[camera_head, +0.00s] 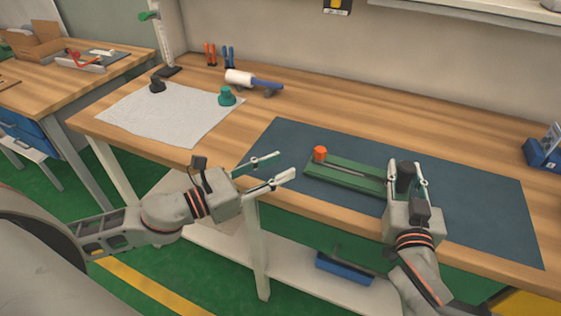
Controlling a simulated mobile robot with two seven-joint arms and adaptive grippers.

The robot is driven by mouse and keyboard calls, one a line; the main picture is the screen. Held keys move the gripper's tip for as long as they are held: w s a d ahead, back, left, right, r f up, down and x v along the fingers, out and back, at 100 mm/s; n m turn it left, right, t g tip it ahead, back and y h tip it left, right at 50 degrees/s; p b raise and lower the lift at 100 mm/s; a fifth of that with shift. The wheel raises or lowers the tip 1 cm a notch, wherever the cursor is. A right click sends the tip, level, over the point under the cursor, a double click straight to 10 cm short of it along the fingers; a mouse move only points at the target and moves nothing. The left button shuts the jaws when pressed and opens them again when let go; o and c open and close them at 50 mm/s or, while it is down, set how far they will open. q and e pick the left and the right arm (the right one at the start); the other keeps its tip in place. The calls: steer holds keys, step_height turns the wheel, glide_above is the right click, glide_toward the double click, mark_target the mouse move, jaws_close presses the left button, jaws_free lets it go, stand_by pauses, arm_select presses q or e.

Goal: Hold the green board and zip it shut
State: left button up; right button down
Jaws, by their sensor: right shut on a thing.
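The green board (340,178) lies on the dark blue mat, with a thin pale track along its length. An orange knob (320,153) stands near its left end. My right gripper (407,170) is over the board's right end and shut on it; the gripper hides that end and the exact contact. My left gripper (286,164) is open and empty, just left of the board, its fingers pointing towards the board and apart from it.
The dark blue mat (480,205) has free room to the right. A white roller (240,77) lies behind. A blue holder (543,152) stands far right.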

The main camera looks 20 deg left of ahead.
steer(key=c, duration=1.5)
jaws_free()
steer(key=shift+s, duration=0.15)
